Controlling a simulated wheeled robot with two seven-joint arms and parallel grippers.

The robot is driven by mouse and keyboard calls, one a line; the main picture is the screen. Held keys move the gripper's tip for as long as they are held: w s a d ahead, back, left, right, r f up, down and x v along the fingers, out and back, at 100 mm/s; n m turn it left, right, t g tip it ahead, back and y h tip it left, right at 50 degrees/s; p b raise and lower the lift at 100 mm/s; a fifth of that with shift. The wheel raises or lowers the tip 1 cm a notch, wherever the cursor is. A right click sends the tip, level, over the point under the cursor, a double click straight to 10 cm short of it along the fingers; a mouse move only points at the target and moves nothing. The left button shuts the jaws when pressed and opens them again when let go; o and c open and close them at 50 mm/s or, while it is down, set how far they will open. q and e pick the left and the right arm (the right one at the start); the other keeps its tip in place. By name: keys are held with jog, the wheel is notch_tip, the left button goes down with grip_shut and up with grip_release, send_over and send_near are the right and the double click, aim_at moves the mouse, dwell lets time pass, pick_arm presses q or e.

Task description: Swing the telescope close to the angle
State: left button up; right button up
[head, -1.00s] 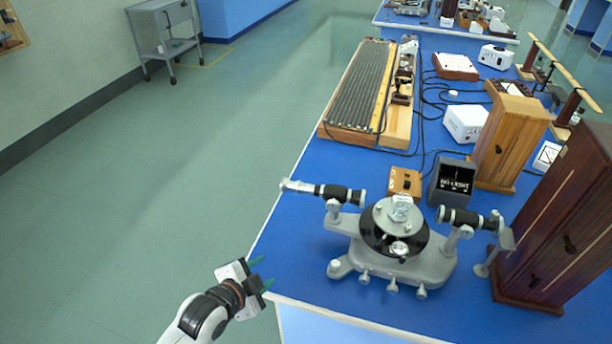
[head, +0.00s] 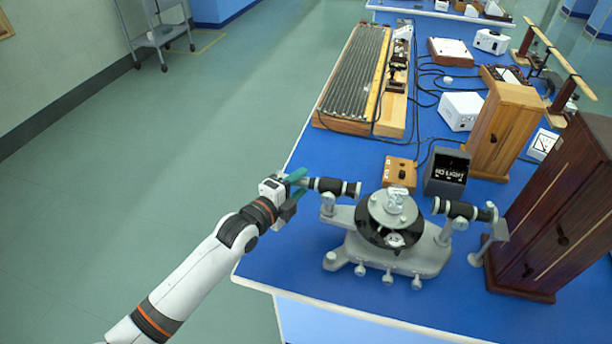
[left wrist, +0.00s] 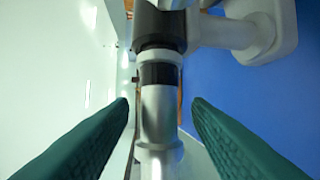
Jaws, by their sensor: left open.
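The spectrometer (head: 390,240) stands on the blue bench, with a round black disc and a prism (head: 395,200) on top. Its telescope (head: 331,187), a black and silver tube, points left from the disc. My left gripper (head: 297,182) is at the telescope's outer left end, with its green fingers open. In the left wrist view the telescope tube (left wrist: 160,110) runs between the two open fingers (left wrist: 160,108), with a gap on each side. The collimator (head: 465,210) sticks out on the right side. My right gripper is not in view.
A small display box (head: 447,171) and a wooden switch box (head: 400,172) stand behind the spectrometer. Wooden cabinets (head: 502,132) stand to the right. A long ribbed wooden board (head: 355,80) lies further back. The floor left of the bench is clear.

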pick_arm(q)
jog(key=shift+x, duration=1.7)
jog(key=shift+s, duration=0.1)
jog(key=shift+c, duration=0.5)
grip_shut()
